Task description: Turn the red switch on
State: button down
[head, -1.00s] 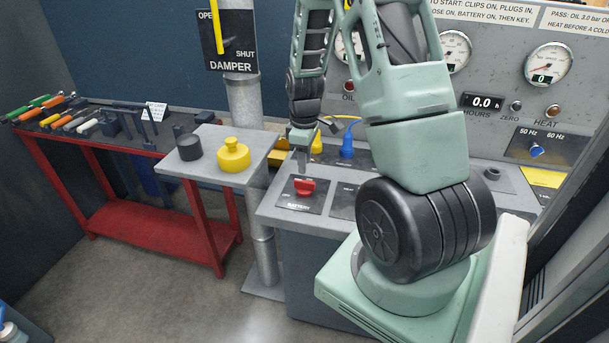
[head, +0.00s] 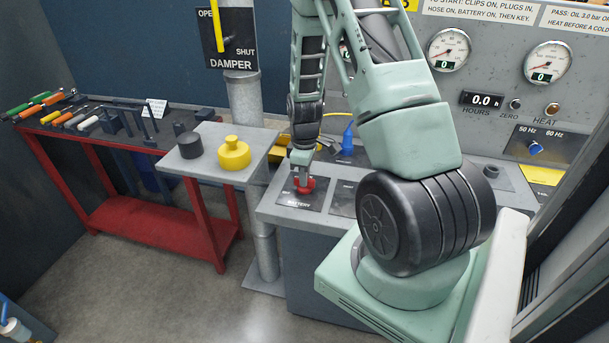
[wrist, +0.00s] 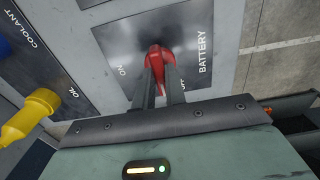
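The red switch (head: 305,185) sits on a dark plate marked BATTERY on the grey console. It also shows in the wrist view (wrist: 156,55), with ON lettered to its left and OFF, partly hidden by a finger, to its right. My gripper (head: 303,178) points down at the switch from above. In the wrist view, my gripper's two dark fingers (wrist: 160,80) lie either side of the red handle, with a narrow red strip showing between them. The fingers hide part of the handle, and I cannot tell whether they press on it.
A yellow plug (wrist: 28,115) stands near the OIL label. A blue plug (head: 347,140) is behind the switch on the console. A grey side shelf (head: 205,165) holds a yellow knobbed piece (head: 234,155) and a black cylinder (head: 190,145). A red tool bench (head: 150,230) stands at left.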

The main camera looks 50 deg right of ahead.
jog(key=shift+m, duration=0.3)
jog(key=m+b, duration=0.1)
jog(key=m, duration=1.2)
jog(key=shift+w+m, duration=0.1)
jog(key=shift+m, duration=2.1)
jog(key=c, duration=1.4)
grip_release()
jog(key=shift+c, duration=0.2)
jog(key=shift+r, duration=0.1)
